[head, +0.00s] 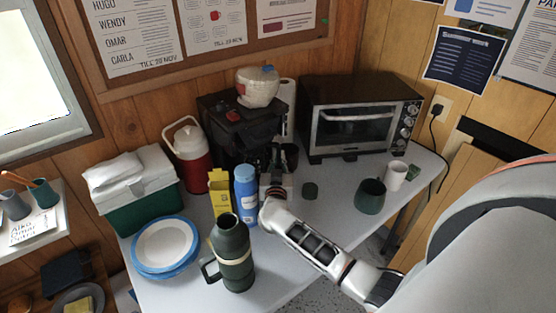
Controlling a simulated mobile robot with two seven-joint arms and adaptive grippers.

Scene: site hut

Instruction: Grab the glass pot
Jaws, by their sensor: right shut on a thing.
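The black coffee maker (228,113) stands at the back of the white table, against the wood wall. My right arm reaches in from the lower right, and my right gripper (277,166) is at the front right of the coffee maker. It is shut on a dark thing there, which appears to be the glass pot (290,156). The pot is mostly hidden by the gripper and the bottles, so its outline and handle are unclear. My left gripper is not in view.
A blue bottle (246,192), yellow carton (220,190) and green flask (232,258) stand close left of my right gripper. A toaster oven (350,150) is behind right. A green mug (370,197) and white cup (396,176) stand right. The table's middle right is fairly clear.

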